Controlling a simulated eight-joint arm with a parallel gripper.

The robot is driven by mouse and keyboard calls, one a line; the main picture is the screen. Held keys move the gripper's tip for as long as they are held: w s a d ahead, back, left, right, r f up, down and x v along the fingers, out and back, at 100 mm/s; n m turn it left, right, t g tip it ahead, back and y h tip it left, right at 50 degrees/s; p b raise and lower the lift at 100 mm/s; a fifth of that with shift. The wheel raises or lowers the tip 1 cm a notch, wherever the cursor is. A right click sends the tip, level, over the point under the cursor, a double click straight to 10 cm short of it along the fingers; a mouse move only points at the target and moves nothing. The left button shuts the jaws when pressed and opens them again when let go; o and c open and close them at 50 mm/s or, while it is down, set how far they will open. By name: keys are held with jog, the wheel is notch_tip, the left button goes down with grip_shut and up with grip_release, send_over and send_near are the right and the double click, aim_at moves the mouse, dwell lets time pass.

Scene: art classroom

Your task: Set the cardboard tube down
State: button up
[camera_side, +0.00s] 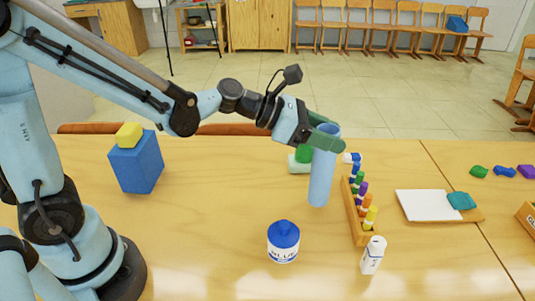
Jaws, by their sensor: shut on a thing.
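The cardboard tube (321,178) is a light blue cylinder, nearly upright with a slight tilt, near the middle of the table (225,205). My gripper (326,139) comes in from the left with green fingers and is shut on the tube near its top. The fingers hide part of the tube's upper end. I cannot tell whether the tube's lower end touches the table or hangs just above it.
A wooden rack (352,215) of several coloured markers stands close right of the tube. A green-capped container (301,160) is close behind left. A blue-capped paint jar (283,243) and white bottle (373,256) stand in front. A blue box (136,167) is left.

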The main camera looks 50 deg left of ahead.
jog(key=shift+f, duration=0.95)
jog(key=o, duration=1.3)
jog(key=shift+f, duration=0.1)
